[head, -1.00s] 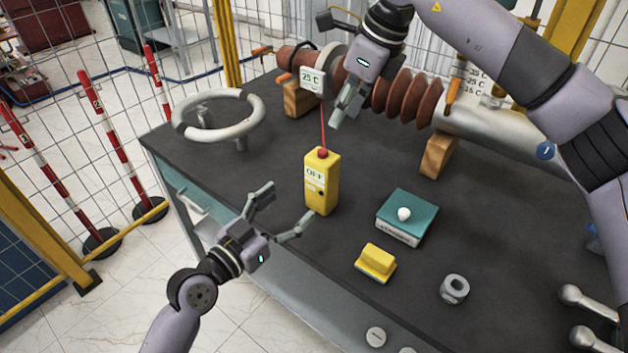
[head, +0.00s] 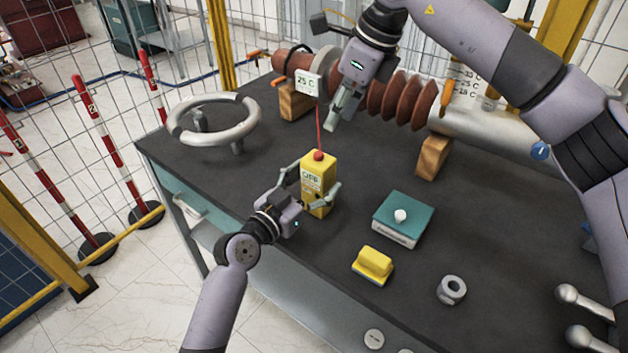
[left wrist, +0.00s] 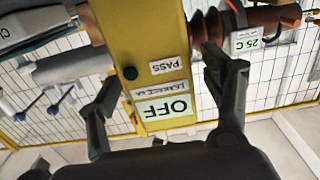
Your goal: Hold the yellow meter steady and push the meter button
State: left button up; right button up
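The yellow meter (head: 318,178) stands upright on the dark table, with a red button (head: 318,155) on top and a display reading OFF. In the left wrist view the meter (left wrist: 150,45) shows its OFF and PASS labels upside down. My left gripper (head: 314,184) is open around the meter, one finger on each side. In the left wrist view a gap shows between the right finger and the meter; whether the left finger touches is unclear. My right gripper (head: 335,122) is above and behind the meter, apart from it, its fingers close together and empty.
A red cable runs from the meter to the 25 C sign (head: 308,84) by the ribbed bushing (head: 395,95). A ring handwheel (head: 214,120) stands left. A teal box (head: 403,215), yellow block (head: 373,262) and metal nut (head: 451,289) lie to the right.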

aim_at(322, 153)
pick_arm(q)
jog(key=c, duration=1.4)
jog(key=shift+c, duration=0.3)
pick_arm(e)
grip_shut()
dwell(0.6)
jog(key=shift+w+a+f+m+t+y, duration=0.15)
jog(key=shift+w+a+f+m+t, duration=0.25)
jog(key=shift+f+m+t, duration=1.5)
jog(key=shift+w+a+f+m+t+y, duration=0.2)
jog(key=shift+w+a+f+m, duration=0.3)
jog(key=shift+m, duration=2.95)
jog(key=shift+w+a+f+m+t+y, duration=0.2)
jog(key=shift+a+f+m+t, duration=0.3)
jog(key=shift+f+m+t, duration=1.45)
